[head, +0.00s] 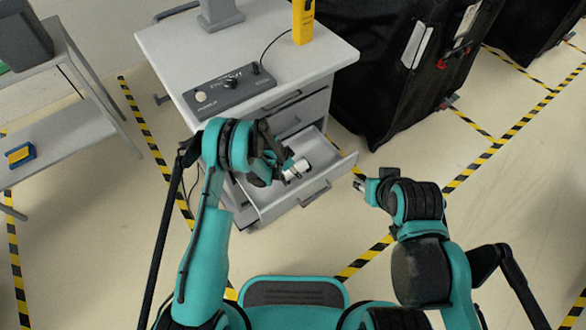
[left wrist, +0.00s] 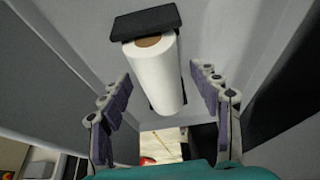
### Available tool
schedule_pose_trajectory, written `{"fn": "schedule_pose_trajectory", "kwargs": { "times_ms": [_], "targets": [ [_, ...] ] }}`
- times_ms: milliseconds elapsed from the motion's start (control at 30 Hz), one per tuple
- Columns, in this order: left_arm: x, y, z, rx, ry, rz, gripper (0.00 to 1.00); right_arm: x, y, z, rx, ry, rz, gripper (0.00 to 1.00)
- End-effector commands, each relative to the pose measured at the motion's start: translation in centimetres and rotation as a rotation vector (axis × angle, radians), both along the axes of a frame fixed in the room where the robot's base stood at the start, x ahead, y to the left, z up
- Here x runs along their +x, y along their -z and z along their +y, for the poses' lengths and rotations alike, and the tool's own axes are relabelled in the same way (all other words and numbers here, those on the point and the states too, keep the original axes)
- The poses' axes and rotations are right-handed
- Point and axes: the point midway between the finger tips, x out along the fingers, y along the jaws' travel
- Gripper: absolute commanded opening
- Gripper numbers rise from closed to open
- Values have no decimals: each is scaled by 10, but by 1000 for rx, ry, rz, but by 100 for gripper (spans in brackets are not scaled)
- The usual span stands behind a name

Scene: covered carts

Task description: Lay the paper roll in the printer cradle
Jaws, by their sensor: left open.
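A white paper roll (head: 302,166) with a brown core lies in the open drawer (head: 333,178) of the grey cart. In the left wrist view the paper roll (left wrist: 155,78) has a black block (left wrist: 145,22) at its near end and another black piece behind it. I cannot tell whether these black parts are the printer cradle. My left gripper (head: 284,163) is over the drawer. Its fingers are open, one on each side of the roll and apart from it. My right gripper (head: 358,181) hangs to the right of the drawer, holding nothing that I can see; its opening is unclear.
The cart top (head: 170,45) carries a control panel (head: 230,90), a yellow handheld device (head: 303,22) and a grey stand (head: 218,12). A black covered cart (head: 385,75) stands close on the right. A grey shelf (head: 70,145) is at left. Striped tape marks the floor.

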Motion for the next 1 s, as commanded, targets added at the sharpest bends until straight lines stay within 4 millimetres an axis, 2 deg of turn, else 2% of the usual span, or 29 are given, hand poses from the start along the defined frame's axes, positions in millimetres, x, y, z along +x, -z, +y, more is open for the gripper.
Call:
{"fn": "schedule_pose_trajectory", "kwargs": {
  "times_ms": [133, 233, 500, 700, 833, 1000],
  "targets": [
    [-1, -4, 1, 0, 0, 0, 63, 0, 0, 0, 0, 0, 0, 40],
    [-3, -16, 6, 0, -1, 0, 63, 0, 0, 0, 0, 0, 0, 40],
    [-16, -69, 23, 0, -1, 0, 63, 0, 0, 0, 0, 0, 0, 40],
    [-23, -99, 34, 0, -2, 1, 63, 0, 0, 0, 0, 0, 0, 40],
    [-26, -108, 37, 0, 0, 0, 63, 0, 0, 0, 0, 0, 0, 40],
    [-26, -111, 38, 0, 0, 0, 63, 0, 0, 0, 0, 0, 0, 40]
  ]
}}
